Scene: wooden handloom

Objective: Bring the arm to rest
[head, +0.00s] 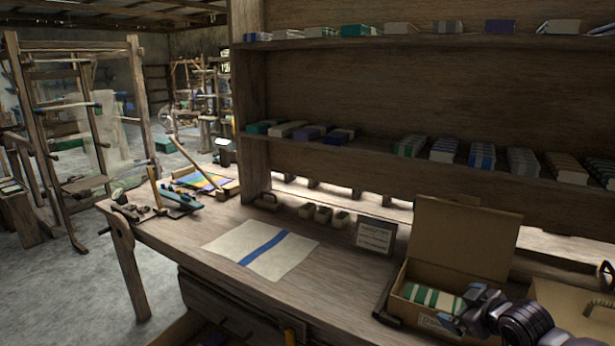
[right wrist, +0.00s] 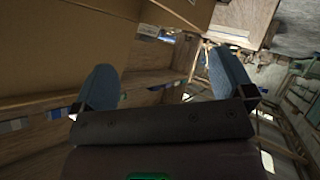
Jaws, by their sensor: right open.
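My right gripper (head: 462,310) is at the lower right of the head view, by the right side of an open cardboard box (head: 462,243). A green-and-white striped folded cloth (head: 428,297) lies in the box, partly hidden by the gripper. In the right wrist view the two fingers of the right gripper (right wrist: 163,80) are spread wide with nothing between them. A brown board-like surface (right wrist: 65,45) fills the upper left there. I cannot tell whether the gripper touches the box. My left gripper is not in view.
A cream cloth with a blue stripe (head: 262,249) lies flat on the wooden bench (head: 200,232). A small sign (head: 376,237) stands behind it. Shelves (head: 370,160) with folded cloths rise at the back. A second cardboard box (head: 570,305) is at the right edge. A loom (head: 140,95) stands at left.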

